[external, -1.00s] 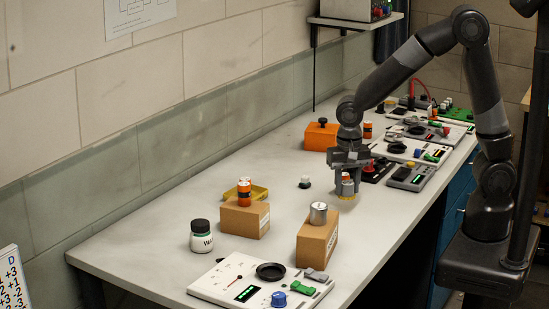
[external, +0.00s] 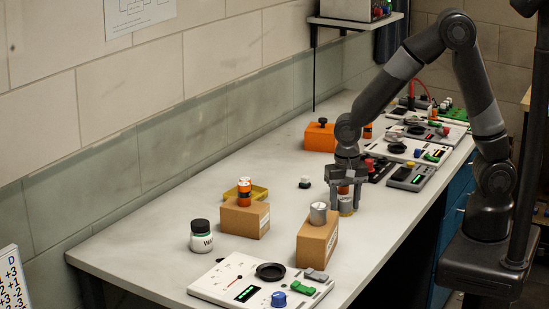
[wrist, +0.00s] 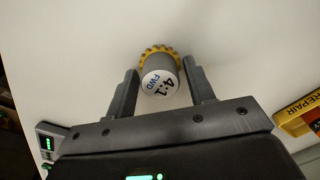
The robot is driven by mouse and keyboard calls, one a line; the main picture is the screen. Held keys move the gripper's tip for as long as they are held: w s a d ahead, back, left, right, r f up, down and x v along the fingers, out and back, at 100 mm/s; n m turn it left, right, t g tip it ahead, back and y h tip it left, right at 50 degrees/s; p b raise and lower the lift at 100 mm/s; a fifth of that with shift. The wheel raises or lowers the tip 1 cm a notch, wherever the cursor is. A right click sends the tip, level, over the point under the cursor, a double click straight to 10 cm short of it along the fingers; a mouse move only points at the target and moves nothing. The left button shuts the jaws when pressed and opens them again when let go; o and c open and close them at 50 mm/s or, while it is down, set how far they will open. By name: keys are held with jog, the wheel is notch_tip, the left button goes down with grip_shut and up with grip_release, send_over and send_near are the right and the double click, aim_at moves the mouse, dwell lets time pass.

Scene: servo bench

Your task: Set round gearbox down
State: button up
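The round gearbox (external: 346,203) stands upright on the bench top, just right of and behind the cardboard box with the metal cylinder. In the wrist view the gearbox (wrist: 160,79) has a grey body, a toothed yellow ring at its base and a pale end face marked "4:1 FWD". My gripper (external: 346,207) is open around it, one finger on each side. In the wrist view a gap shows between my gripper's fingers (wrist: 160,76) and the gearbox body. An orange patch shows between the fingers in the external view; I cannot tell what it belongs to.
A cardboard box (external: 317,242) carries a metal cylinder (external: 318,213). Another cardboard box (external: 243,220) carries an orange cylinder (external: 244,194). Panels fill the right rear. The bench's left rear is clear.

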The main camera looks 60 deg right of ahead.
aim_at(345, 199)
jog(key=shift+o, duration=0.7)
notch_tip(345, 199, up, 11)
jog(key=s+d+r+n+t, duration=0.5)
jog(key=s+d+r+n, duration=0.4)
jog(key=s+d, duration=0.6)
notch_tip(345, 199, up, 2)
jog(key=shift+d+r+t, duration=0.1)
jog(key=shift+d+t, duration=0.2)
jog(key=shift+d, duration=0.2)
